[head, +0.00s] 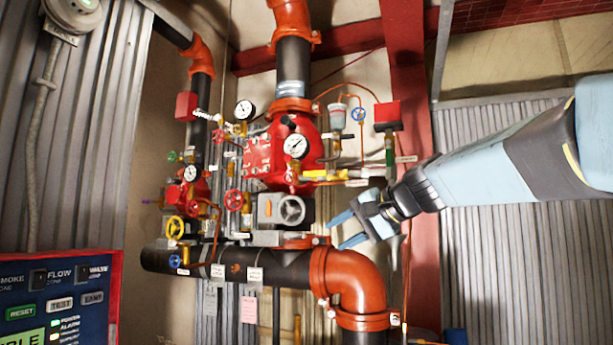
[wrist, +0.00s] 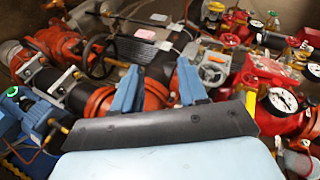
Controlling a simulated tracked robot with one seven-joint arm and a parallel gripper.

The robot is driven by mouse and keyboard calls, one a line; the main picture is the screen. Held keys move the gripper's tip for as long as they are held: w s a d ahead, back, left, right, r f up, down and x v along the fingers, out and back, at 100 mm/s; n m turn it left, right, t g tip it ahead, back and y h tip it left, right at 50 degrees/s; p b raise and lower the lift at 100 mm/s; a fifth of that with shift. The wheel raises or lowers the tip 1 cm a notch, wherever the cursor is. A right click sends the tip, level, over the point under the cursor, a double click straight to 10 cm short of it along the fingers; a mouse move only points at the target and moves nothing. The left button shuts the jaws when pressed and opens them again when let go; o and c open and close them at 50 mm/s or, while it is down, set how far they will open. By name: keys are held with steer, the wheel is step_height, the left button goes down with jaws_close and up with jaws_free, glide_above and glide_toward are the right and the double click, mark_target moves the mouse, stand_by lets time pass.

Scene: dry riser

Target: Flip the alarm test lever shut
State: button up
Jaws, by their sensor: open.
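A yellow lever handle (head: 322,174) lies roughly level across the pipework just below the front of the red valve body (head: 270,155). It may be the alarm test lever, but I cannot read a label that says so. In the wrist view a yellow piece (wrist: 251,104) shows right of my fingers, partly cut off by my gripper's body. My gripper (head: 344,231) is open and empty, with its blue fingers pointing left, below and right of the yellow handle and apart from it. In the wrist view both fingers of my gripper (wrist: 160,82) stand spread over the pipes.
A green-handled valve (head: 389,150) under a red box (head: 387,115) is above my wrist. A blue control panel (head: 60,300) stands at lower left.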

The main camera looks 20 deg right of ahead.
mark_target(313, 174)
steer(key=w+d+r+m+t+y, duration=0.1)
steer(key=w+d+r+m+t, duration=0.2)
steer(key=r, duration=0.5)
steer(key=w+d+r+m+t+y, duration=0.1)
steer(key=w+d+r, duration=0.2)
steer(key=w+r, duration=0.3)
steer(key=x, duration=0.4)
steer(key=r+x, duration=0.1)
steer(key=x, duration=0.7)
steer(key=shift+a+r, duration=0.25)
steer(key=shift+a, duration=0.15)
steer(key=shift+s, duration=0.1)
jaws_close()
steer(key=shift+a, duration=0.25)
steer(key=shift+f, duration=0.1)
